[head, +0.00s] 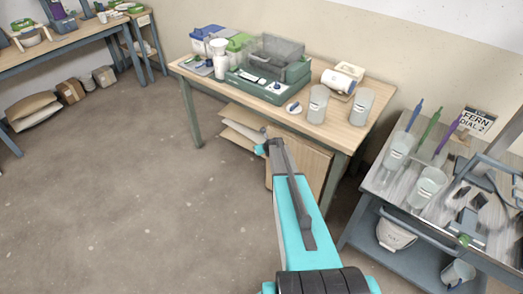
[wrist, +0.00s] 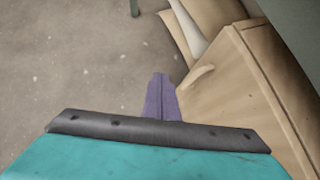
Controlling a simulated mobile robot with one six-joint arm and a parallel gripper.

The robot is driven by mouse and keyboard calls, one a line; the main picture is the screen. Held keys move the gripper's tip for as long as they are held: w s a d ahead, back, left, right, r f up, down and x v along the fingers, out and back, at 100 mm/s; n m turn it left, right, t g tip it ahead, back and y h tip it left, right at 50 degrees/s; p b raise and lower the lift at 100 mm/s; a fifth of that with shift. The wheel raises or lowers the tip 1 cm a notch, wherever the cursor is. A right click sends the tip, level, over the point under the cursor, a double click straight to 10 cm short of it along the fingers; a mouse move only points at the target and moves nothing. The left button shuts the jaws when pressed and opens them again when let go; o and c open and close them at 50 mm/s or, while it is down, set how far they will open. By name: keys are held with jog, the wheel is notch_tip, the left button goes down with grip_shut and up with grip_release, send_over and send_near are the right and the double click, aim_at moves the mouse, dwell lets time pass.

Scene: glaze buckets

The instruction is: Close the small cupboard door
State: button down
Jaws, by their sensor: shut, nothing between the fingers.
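The small wooden cupboard (head: 302,164) stands on the floor under the workbench, partly hidden behind my arm in the head view. In the wrist view its pale wooden door (wrist: 222,92) is on the right, with a light curved handle (wrist: 200,76) near its upper left edge. I cannot tell from these views how far the door stands from its frame. My gripper (wrist: 159,78) is shut and empty, its purple fingers just left of the door and handle, with a small apparent gap. In the head view my gripper (head: 262,146) is by the cupboard's left side.
The workbench (head: 350,137) above carries a green machine (head: 268,75), pale buckets (head: 318,103) and jars. Paper sacks (head: 240,124) lie left of the cupboard. A metal cart (head: 372,215) with buckets stands at the right.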

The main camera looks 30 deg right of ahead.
jog(key=shift+s+a+r+b, duration=0.2)
jog(key=shift+s+a+r, duration=0.1)
jog(key=shift+a+r, duration=0.3)
jog(key=shift+s+a+r+b, duration=0.15)
jog(key=shift+s+a+r, duration=0.25)
jog(key=shift+r, duration=0.25)
jog(key=shift+s+a+r+b, duration=0.2)
jog(key=shift+s+a+r, duration=0.05)
jog(key=shift+a+r, duration=0.4)
